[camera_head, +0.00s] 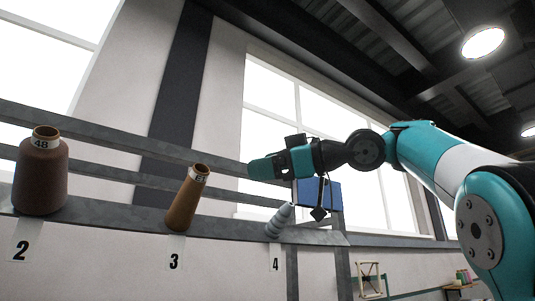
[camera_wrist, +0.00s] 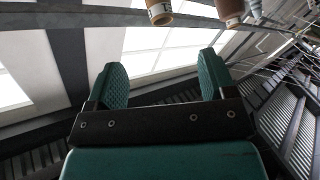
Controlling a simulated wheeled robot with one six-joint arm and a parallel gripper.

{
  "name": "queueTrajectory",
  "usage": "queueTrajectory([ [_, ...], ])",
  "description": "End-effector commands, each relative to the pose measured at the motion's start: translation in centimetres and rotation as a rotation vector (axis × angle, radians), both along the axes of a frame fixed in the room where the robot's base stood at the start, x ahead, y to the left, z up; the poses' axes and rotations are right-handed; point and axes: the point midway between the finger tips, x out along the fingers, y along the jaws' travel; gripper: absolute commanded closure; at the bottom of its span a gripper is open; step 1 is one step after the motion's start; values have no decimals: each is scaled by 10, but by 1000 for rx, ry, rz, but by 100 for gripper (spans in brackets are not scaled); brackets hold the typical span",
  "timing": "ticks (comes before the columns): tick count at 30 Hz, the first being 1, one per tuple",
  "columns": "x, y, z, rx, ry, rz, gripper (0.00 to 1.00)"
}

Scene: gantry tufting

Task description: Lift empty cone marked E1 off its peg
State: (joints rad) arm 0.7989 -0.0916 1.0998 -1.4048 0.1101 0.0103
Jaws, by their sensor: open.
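The bare brown cone marked E1 (camera_head: 186,200) leans slightly to the right on the rail, above the number 3 label. Its top rim is open and a white band carries the mark. Its peg is hidden. My gripper (camera_head: 262,168) is up and to the right of the cone, apart from it, with its teal fingers pointing left. The wrist view shows my gripper (camera_wrist: 161,75) with its fingers wide apart and nothing between them. A brown cone with a white band (camera_wrist: 159,12) is cut off at that view's top edge; its mark is not readable.
A fuller brown cone marked 48 (camera_head: 41,175) stands above number 2. A grey cone (camera_head: 279,221) stands near number 4, below my gripper. A blue box (camera_head: 318,192) is behind my arm. Grey rails (camera_head: 110,220) run along the row; there is free room above E1.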

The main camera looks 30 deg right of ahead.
Motion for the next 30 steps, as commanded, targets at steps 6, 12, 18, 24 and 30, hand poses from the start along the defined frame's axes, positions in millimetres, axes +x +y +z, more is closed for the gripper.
queueTrajectory([
  [6,3,5,9,-24,-24,7,23],
  [12,26,22,9,-21,-21,11,23],
  [18,57,42,10,-21,-20,10,23],
  [24,91,64,10,-22,-18,9,23],
  [30,121,83,10,-23,-18,5,23],
])
